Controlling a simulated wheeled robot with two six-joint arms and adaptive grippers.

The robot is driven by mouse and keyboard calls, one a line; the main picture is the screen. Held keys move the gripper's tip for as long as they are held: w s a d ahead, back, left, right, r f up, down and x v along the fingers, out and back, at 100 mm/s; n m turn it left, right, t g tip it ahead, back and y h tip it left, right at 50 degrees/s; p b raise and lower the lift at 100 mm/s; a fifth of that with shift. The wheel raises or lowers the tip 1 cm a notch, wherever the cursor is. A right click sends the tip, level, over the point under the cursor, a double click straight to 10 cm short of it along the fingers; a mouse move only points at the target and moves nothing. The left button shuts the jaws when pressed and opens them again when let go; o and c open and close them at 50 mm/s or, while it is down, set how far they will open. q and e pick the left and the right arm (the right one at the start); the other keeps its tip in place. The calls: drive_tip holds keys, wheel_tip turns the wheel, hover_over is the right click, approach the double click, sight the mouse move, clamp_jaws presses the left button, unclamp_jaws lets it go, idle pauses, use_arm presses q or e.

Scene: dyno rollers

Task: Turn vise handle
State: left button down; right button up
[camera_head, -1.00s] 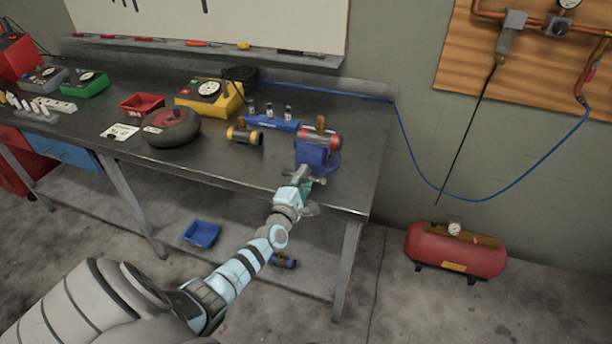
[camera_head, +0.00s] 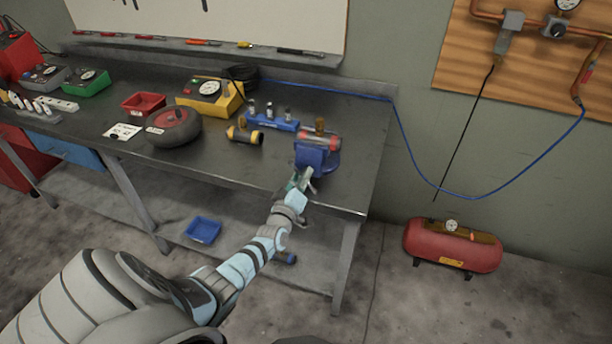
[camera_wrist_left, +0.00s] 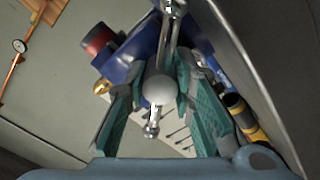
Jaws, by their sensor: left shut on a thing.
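The blue vise (camera_head: 318,158) sits at the front right of the workbench, with a red part with a brass fitting (camera_head: 320,137) in its jaws. In the left wrist view the vise body (camera_wrist_left: 122,62) fills the upper middle. The silver vise handle (camera_wrist_left: 153,122) has a round grey hub in the middle, with the bar running above and below it. My left gripper (camera_head: 301,182) is at the vise's front; in the left wrist view its teal fingers (camera_wrist_left: 160,84) are shut on the handle, one on either side of the hub. My right gripper is not in view.
A black-and-yellow cylinder (camera_head: 244,136) and a blue holder (camera_head: 272,123) stand left of the vise on the bench (camera_head: 225,170). A round dark device (camera_head: 174,127) lies farther left. A red tank (camera_head: 452,247) is on the floor at right.

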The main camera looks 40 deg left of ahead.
use_arm(q)
drive_tip(key=shift+m+p, duration=0.3)
drive_tip(key=shift+m, duration=1)
drive_tip(key=c, duration=1.4)
unclamp_jaws()
drive_tip(key=shift+o, duration=0.2)
drive_tip(key=v, duration=1.2)
